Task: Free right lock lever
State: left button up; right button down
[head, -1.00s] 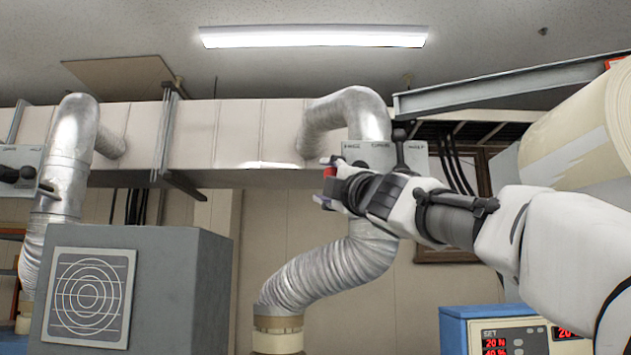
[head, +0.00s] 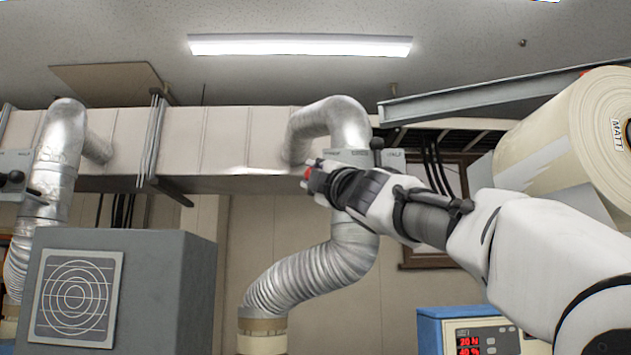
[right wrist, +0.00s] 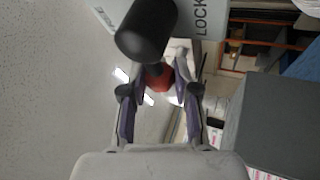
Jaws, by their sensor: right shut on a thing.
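The right lock lever has a black knob (right wrist: 147,32) that looms at the top of the right wrist view, in front of a grey plate (right wrist: 206,35) lettered LOCK. In the head view its dark end (head: 377,143) shows just above my right gripper (head: 309,174), and the rest is hidden behind the wrist. My right gripper is shut on a red piece (right wrist: 158,77) just below the knob. The red piece also shows at the fingertips in the head view (head: 307,173). I cannot tell how it joins the lever. My left gripper is out of view.
A silver duct pipe (head: 310,275) runs behind my right gripper. A second lever on a plate (head: 14,178) sits at the left pipe. A grey cabinet (head: 190,270) stands lower left, a large roll (head: 560,140) at upper right, a control box (head: 445,330) at lower right.

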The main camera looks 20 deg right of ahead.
jog(key=m+t+h+b, duration=0.1)
jog(key=m+h+b, duration=0.1)
jog(key=m, duration=0.1)
jog(key=shift+w+b, duration=0.1)
jog(key=shift+b, duration=0.25)
jog(key=shift+r+m+h+b, duration=0.4)
jog(key=shift+m+h+b, duration=0.3)
jog(key=shift+m, duration=0.5)
jog(key=shift+d+r+m+t+h, duration=0.1)
jog(key=shift+r+m+t+h, duration=0.3)
jog(key=shift+m+h, duration=0.5)
jog(key=shift+d+r+m+h, duration=0.1)
jog(key=shift+r+m+h, duration=0.1)
jog(key=shift+m+h, duration=0.4)
jog(key=shift+r+m+h, duration=0.15)
jog(key=shift+m+h, duration=0.15)
jog(key=shift+m, duration=0.6)
